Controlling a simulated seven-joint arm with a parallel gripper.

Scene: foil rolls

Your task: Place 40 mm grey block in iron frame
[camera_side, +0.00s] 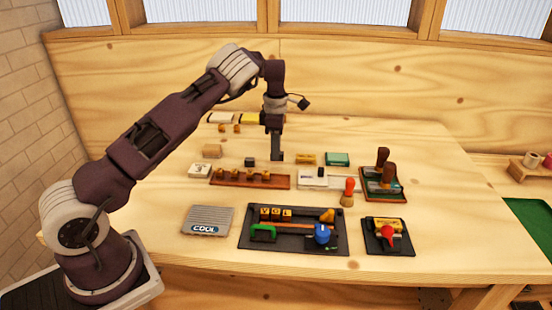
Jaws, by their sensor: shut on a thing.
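My gripper (277,157) points straight down over the middle of the table, behind the brown rack. It is shut on a small grey piece, which I take to be the grey block; the fingers and the piece are hard to tell apart at this size. The dark iron frame (296,250) lies flat at the front middle, nearer the camera than my gripper. In it are gold-faced letter blocks (275,214), an orange strip (286,226), a green piece (263,233), a blue knob (322,234) and a yellow piece (327,215).
A brown rack (236,180) with several small pieces lies between gripper and frame. A red-handled tool (348,191) stands behind the frame's right side. A grey COOL plate (208,218) lies left, a dark tray with a red knob (387,237) right. A dark block (249,161) sits beside my gripper.

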